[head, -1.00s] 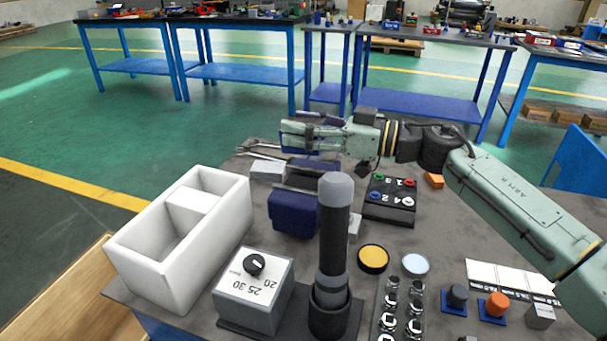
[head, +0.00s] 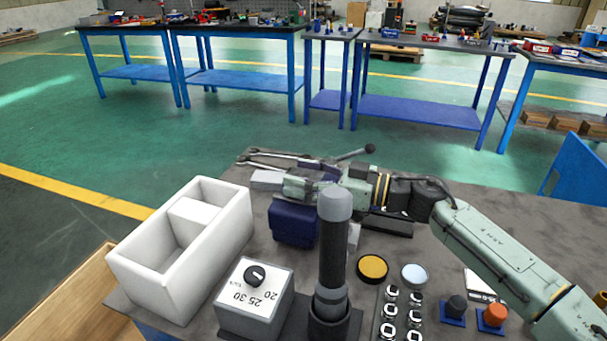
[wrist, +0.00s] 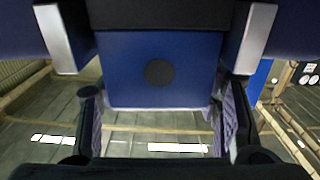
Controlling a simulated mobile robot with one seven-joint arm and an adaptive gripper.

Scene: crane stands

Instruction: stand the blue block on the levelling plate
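In the wrist view a blue block face with a black round spot (wrist: 158,72) lies between my gripper's fingers (wrist: 160,115), close to both pads; I cannot tell whether they press on it. Dark blue parts with silver faces (wrist: 252,38) flank it. In the head view my gripper (head: 287,188) points left, low behind a dark blue box-like body (head: 292,224); the block is hidden there. A dark slab (head: 388,229), perhaps the levelling plate, is mostly covered by my arm.
A dark column (head: 334,250) stands in front of my gripper. A white two-part tray (head: 140,264) and a grey dial box (head: 243,317) are at left. Yellow (head: 372,268) and pale discs (head: 414,274) lie at right.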

